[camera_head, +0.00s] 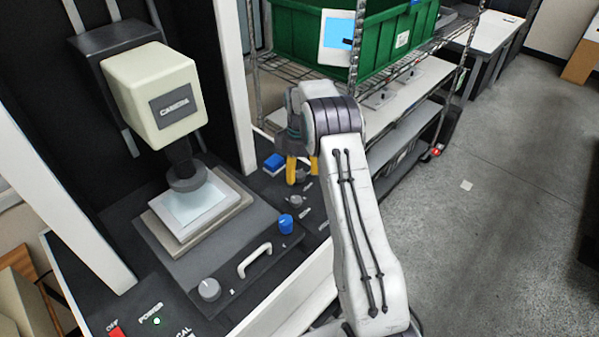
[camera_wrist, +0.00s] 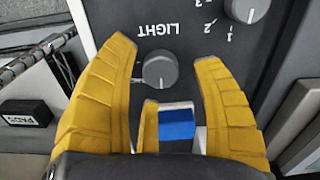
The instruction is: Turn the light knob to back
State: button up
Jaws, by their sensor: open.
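The light knob (camera_wrist: 160,70) is a round grey dial on the dark panel in the wrist view, beside the upside-down word LIGHT. A small mark shows on its face, but its exact setting is hard to read. My gripper (camera_wrist: 168,62) has yellow fingers spread open on either side of the knob, with a gap on both sides. A shorter yellow piece shows between them, lower in the picture. In the head view my gripper (camera_head: 302,174) points down over the right part of the panel, and its fingers partly hide that area.
A numbered knob (camera_wrist: 247,8) is close by; a blue block (camera_wrist: 177,122) lies below the light knob. In the head view a blue knob (camera_head: 285,223), a white handle (camera_head: 255,260) and the camera unit (camera_head: 160,95) stand left. A wire rack with a green bin (camera_head: 400,35) is behind.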

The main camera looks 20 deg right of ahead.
jog(key=shift+f, duration=0.9)
jog(key=shift+o, duration=0.2)
jog(key=c, duration=1.2)
